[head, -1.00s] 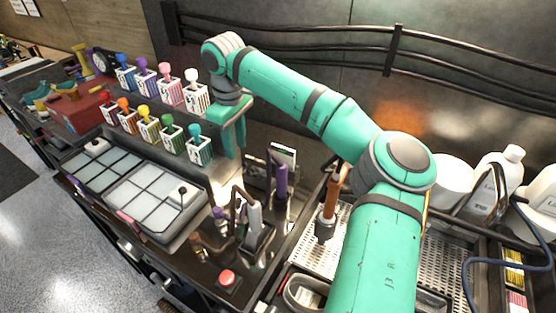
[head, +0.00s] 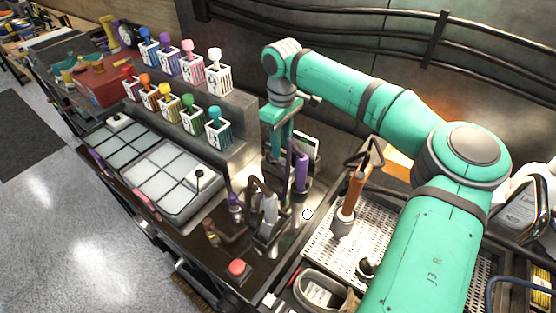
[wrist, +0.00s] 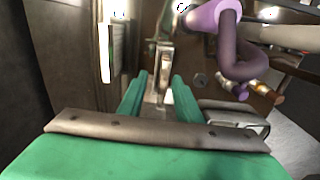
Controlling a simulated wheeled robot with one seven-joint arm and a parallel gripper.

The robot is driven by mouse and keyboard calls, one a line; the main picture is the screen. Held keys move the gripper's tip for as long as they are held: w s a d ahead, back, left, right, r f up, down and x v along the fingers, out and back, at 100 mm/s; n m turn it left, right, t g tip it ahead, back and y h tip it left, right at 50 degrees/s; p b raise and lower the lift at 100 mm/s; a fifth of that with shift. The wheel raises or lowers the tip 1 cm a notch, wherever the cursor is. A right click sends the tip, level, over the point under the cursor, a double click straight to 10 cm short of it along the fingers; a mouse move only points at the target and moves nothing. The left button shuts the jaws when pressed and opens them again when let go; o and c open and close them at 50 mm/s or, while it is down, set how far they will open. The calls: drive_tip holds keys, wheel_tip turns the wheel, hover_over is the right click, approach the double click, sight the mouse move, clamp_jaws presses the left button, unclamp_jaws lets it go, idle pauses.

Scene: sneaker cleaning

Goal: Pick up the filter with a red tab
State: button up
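Two pale grey gridded filter panels lie side by side in dark trays on the left bench in the head view. The nearer panel (head: 160,178) has a small reddish-pink tab (head: 142,198) at its front left edge. The farther panel (head: 118,146) has a purple tab at its front edge. My green gripper (head: 277,155) is to the right of both panels, beside an upright purple-handled tool (head: 301,170). In the wrist view its two fingers (wrist: 157,85) stand apart with nothing held between them. No filter can be made out in the wrist view.
Brush caddies (head: 218,80) with coloured handles stand on a raised shelf behind the panels. A hooked tool stand (head: 266,215) and a red button (head: 237,268) are right of the panels. A perforated tray (head: 335,250) holds a brown-handled tool (head: 350,195).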

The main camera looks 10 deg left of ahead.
drive_tip(key=f, duration=0.1)
drive_tip(key=a+f, duration=0.1)
drive_tip(key=f, duration=0.1)
drive_tip(key=shift+a+f, duration=0.1)
drive_tip(key=shift+a, duration=0.1)
drive_tip(key=shift+s+d, duration=0.1)
clamp_jaws()
